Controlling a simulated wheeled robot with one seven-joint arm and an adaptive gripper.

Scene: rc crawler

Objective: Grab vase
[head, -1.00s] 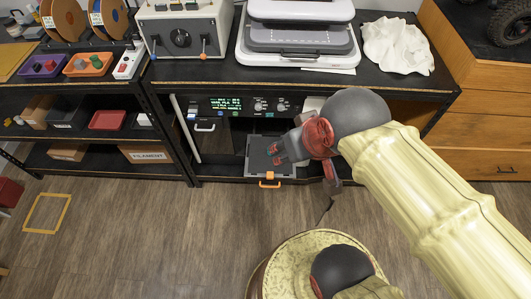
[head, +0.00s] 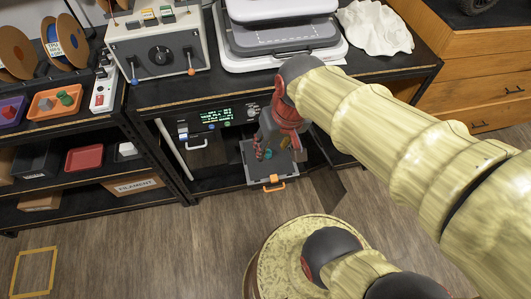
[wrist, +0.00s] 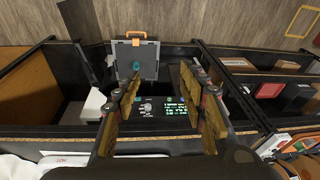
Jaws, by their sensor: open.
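A small teal object (wrist: 136,65), which may be the vase, stands on a grey plate (wrist: 128,52) with an orange handle in the wrist view. In the head view a teal spot (head: 268,154) shows on the plate (head: 259,176), partly hidden by my gripper (head: 272,147). My gripper is above the plate in front of the machine. In the wrist view my gripper (wrist: 162,88) has its fingers spread apart, with nothing between them. The teal object lies beyond the fingertips, toward the left finger. Its exact shape is too small to tell.
The plate sticks out of a machine with a lit display (head: 211,117) under the black bench. A white crumpled piece (head: 376,27) and a grey-white device (head: 278,38) lie on top. Shelves with trays (head: 84,158) stand left.

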